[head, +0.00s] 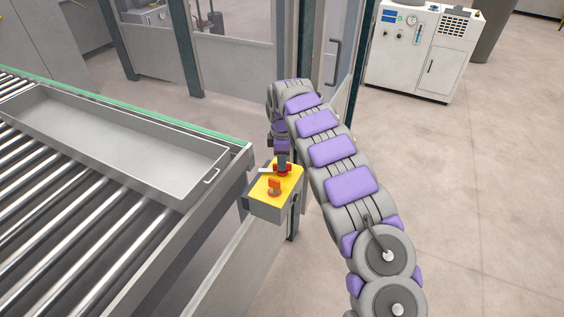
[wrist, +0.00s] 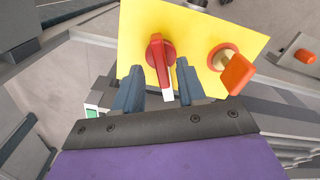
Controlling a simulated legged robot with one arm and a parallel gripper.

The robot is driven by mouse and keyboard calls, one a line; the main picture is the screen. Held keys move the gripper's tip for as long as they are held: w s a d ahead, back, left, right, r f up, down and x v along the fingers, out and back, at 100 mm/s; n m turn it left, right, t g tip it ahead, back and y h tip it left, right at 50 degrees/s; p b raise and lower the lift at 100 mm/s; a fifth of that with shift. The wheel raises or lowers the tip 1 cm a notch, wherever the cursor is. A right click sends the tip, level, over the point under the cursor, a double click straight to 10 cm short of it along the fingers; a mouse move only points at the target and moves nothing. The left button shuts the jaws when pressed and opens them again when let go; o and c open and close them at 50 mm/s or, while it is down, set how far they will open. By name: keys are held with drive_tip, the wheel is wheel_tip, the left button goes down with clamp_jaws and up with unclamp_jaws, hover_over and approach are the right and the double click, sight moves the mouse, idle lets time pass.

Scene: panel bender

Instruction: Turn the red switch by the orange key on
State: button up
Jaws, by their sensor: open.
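The red switch (wrist: 160,55) sits on a yellow panel (wrist: 195,25) in the wrist view, with its handle running roughly up and down in the picture and a white tip at its lower end. The orange key (wrist: 236,74) stands in a round lock to its right. In the head view the yellow-topped box (head: 264,191) carries the orange key (head: 274,186) nearer me and the red switch (head: 284,169) behind it, partly hidden by my arm. My gripper (wrist: 156,80) is open, with one finger on each side of the switch's lower part. I cannot tell whether the fingers touch it.
A roller conveyor (head: 100,235) with a grey tray (head: 190,185) lies left of the box. A fence post (head: 289,40) and glazed panels stand behind. A white machine (head: 410,50) stands at the back right. The floor on the right is clear.

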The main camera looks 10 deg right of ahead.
drive_tip(key=shift+f, duration=0.7)
drive_tip(key=shift+c, duration=0.3)
clamp_jaws()
drive_tip(key=shift+r, duration=0.1)
